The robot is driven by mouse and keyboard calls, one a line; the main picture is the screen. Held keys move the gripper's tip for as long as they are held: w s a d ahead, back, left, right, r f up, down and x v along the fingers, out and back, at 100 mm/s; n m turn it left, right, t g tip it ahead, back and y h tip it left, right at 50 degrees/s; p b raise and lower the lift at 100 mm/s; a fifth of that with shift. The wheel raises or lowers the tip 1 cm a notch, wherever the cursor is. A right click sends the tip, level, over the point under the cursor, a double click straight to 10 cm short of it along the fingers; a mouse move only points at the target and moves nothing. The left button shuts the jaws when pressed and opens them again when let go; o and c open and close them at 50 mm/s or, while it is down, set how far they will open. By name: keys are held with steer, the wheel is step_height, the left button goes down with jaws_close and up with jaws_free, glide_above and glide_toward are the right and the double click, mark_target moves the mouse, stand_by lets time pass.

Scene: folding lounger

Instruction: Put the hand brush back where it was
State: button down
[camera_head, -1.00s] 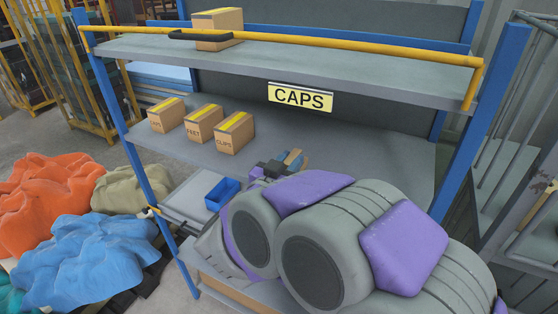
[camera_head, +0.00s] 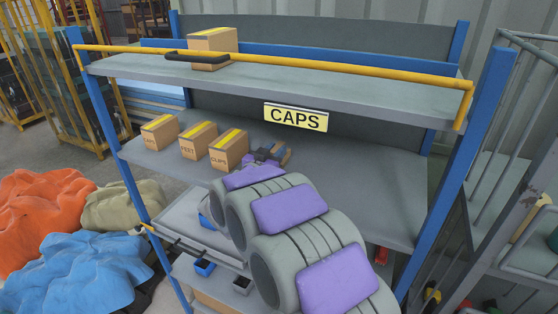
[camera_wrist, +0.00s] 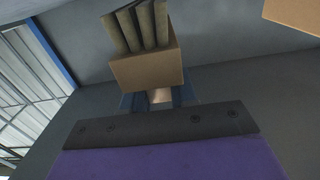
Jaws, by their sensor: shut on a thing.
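My gripper (camera_head: 267,153) is at the middle shelf, just right of the row of cartons. It is shut on the hand brush (camera_head: 284,154), whose tan part shows beyond the fingers. In the wrist view the fingers (camera_wrist: 158,98) close on a tan handle, and the brush's tan block (camera_wrist: 146,70) with dark bristle tufts extends past them. The brush appears held above the shelf; whether it touches cannot be told. The middle shelf (camera_head: 370,205) is bare to the right. My arm hides part of the shelf's front.
Several small cartons (camera_head: 196,141) stand on the left of the middle shelf. The upper shelf (camera_head: 340,90) bears a CAPS sign (camera_head: 295,117), a larger carton (camera_head: 214,47) and a yellow rail (camera_head: 300,62). Blue uprights (camera_head: 462,160) bound the rack. Small bins (camera_head: 204,268) sit lower down.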

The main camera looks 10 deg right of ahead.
steer(key=a+f, duration=0.1)
steer(key=a, duration=0.1)
steer(key=a+f, duration=0.1)
steer(key=a, duration=0.1)
steer(key=shift+f, duration=0.35)
steer(key=shift+d+f, duration=0.1)
steer(key=shift+f, duration=0.25)
steer(key=d, duration=0.3)
steer(key=shift+s+d, duration=0.2)
steer(key=shift+d, duration=0.15)
steer(key=shift+s, duration=0.1)
steer(key=shift+a, duration=0.15)
steer(key=c, duration=1.3)
jaws_free()
steer(key=shift+a+f, duration=0.2)
steer(key=shift+o, duration=0.8)
steer(key=shift+w+a+f, duration=0.1)
steer(key=shift+w+a, duration=0.15)
steer(key=shift+w, duration=0.1)
steer(key=shift+o, duration=1.3)
steer(key=shift+a, duration=0.2)
steer(key=shift+s+d, duration=0.1)
